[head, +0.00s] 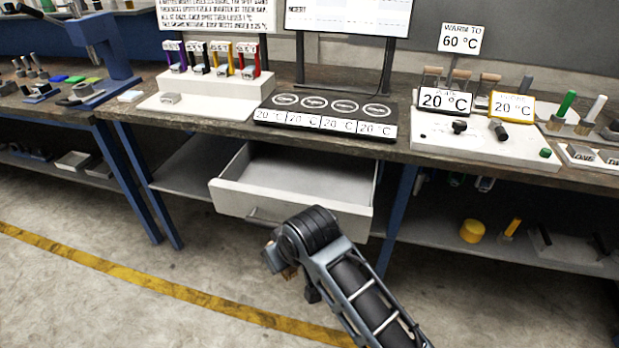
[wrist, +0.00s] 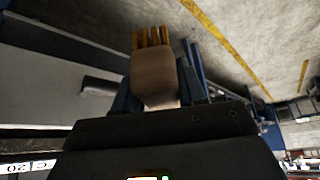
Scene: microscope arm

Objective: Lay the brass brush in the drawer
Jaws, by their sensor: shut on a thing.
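The drawer (head: 290,194) is pulled open under the bench in the head view, white and shallow, and the part of its inside that shows is empty. The brass brush (wrist: 153,80) shows in the wrist view, with a tan wooden body and golden bristles pointing to the top of the picture. My gripper (wrist: 153,98) is shut on the brush, one dark finger on each side of it. In the head view my arm hangs in front of the drawer's front panel, and the gripper end is mostly hidden behind my own wrist. The drawer's handle (head: 262,217) is partly visible.
The bench top (head: 400,150) runs above the drawer, with a black panel of round spots (head: 330,108) on it. A blue table leg (head: 398,215) stands right of the drawer. A lower shelf (head: 500,240) holds a yellow cylinder (head: 472,231). The floor in front is clear.

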